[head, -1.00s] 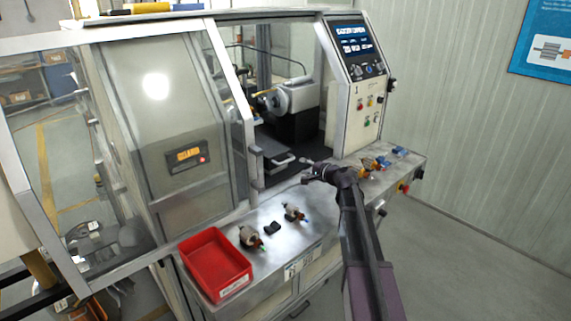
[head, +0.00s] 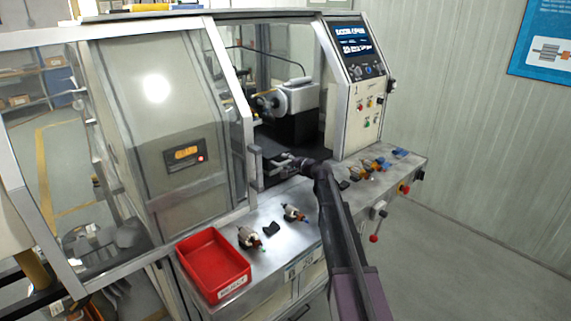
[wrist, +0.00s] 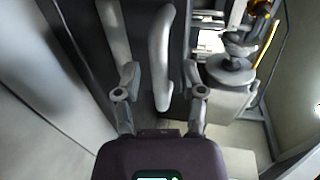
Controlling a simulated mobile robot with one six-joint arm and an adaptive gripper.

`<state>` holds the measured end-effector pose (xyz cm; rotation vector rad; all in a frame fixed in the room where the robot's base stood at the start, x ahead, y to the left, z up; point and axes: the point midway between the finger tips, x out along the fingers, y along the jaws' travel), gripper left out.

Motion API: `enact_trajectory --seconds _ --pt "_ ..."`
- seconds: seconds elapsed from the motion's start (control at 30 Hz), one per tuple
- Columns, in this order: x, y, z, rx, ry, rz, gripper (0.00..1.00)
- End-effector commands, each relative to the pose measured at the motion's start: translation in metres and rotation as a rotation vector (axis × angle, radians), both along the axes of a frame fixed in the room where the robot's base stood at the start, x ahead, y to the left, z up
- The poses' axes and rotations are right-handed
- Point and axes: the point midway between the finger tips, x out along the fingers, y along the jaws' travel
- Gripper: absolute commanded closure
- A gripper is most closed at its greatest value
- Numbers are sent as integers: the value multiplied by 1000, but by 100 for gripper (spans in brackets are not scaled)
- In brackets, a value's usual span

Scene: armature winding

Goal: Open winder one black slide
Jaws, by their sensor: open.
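The black slide (head: 306,146) is a dark flat surface low in the winder's opening. In the wrist view a pale grey handle bar (wrist: 160,55) stands against the dark surface. My gripper (head: 281,163) reaches into the front of the opening, and my arm comes in from the lower right. In the wrist view my gripper (wrist: 155,75) is open, with one finger on each side of the bar. I see gaps on both sides and cannot tell any contact. In the head view my gripper largely hides the handle.
The winder's glazed door (head: 165,130) stands left of the opening, its frame edge close to my gripper. On the front ledge are a red tray (head: 213,262), armatures (head: 249,237) and small coloured parts (head: 380,163). The control panel (head: 357,50) is at right.

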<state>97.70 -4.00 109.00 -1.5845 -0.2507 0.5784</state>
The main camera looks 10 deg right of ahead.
Motion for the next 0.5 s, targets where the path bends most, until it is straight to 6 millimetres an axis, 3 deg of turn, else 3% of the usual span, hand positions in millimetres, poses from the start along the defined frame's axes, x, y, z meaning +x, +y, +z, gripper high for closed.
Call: enact_trajectory --seconds 0.17,0.33,0.5 --pt "0 0 0 0 0 0 48" --pt "0 1 0 0 0 1 98" --pt "0 1 0 0 0 1 100"
